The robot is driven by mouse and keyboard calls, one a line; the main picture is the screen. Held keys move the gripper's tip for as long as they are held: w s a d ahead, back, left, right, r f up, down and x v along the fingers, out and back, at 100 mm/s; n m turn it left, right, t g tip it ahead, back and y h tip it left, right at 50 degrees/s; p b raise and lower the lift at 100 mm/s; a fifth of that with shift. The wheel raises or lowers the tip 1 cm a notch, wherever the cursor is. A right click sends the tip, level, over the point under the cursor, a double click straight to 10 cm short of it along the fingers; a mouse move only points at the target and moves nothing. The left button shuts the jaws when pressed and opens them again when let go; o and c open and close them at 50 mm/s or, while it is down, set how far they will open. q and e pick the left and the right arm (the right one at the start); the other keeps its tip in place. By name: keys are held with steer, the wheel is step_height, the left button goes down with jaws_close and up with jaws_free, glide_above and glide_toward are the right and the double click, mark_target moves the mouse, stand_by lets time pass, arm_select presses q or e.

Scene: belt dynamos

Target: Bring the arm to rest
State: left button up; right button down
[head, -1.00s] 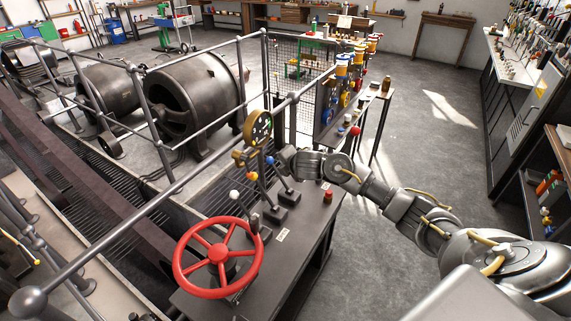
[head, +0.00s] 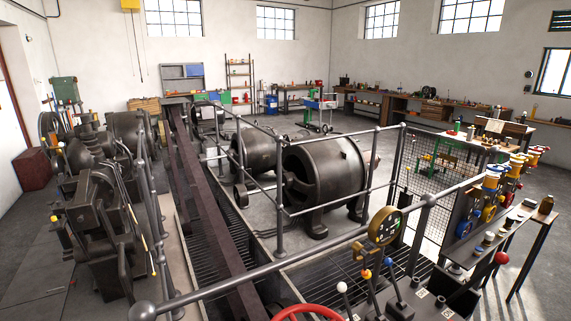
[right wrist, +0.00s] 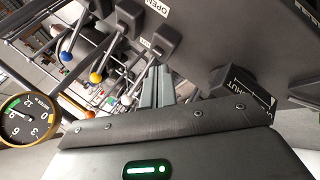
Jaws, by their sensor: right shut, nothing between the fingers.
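My right gripper (right wrist: 160,74) is shut and empty in the right wrist view, beside the control desk (right wrist: 225,40). Three levers stand near it, with a blue knob (right wrist: 66,56), a yellow knob (right wrist: 96,77) and a white knob (right wrist: 127,100). The fingers look apart from these knobs, though the gap is hard to judge. In the head view the white (head: 341,287), yellow (head: 366,274) and blue (head: 388,262) knobs show at the bottom. I cannot make out my right gripper clearly in the head view. My left gripper is in neither view.
A brass gauge (head: 385,225) stands behind the levers; a red handwheel (head: 305,311) is cut off at the bottom edge. Railings (head: 280,190) fence large dark dynamos (head: 325,175). A rack with coloured handles (head: 490,200) stands at right. Open floor (head: 545,265) lies beyond it.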

steer(key=s+a+f+m+g, duration=0.15)
steer(key=s+m+g, duration=0.25)
steer(key=s+m, duration=1.4)
steer(key=s+f+n+g+b, duration=0.15)
steer(key=s+f+n, duration=0.3)
steer(key=f, duration=1.25)
steer(key=s+f+n+g+b, duration=0.1)
steer(key=s+f+n+b, duration=0.35)
steer(key=f, duration=1.25)
steer(key=s+d+f+m+b, duration=0.1)
steer(key=s+d+f, duration=0.2)
steer(key=s+f, duration=1.2)
steer(key=shift+s+f+m+g, duration=0.35)
steer(key=shift+s+f+m, duration=0.05)
steer(key=shift+s, duration=0.2)
steer(key=shift+s+d, duration=0.1)
steer(key=shift+s, duration=0.05)
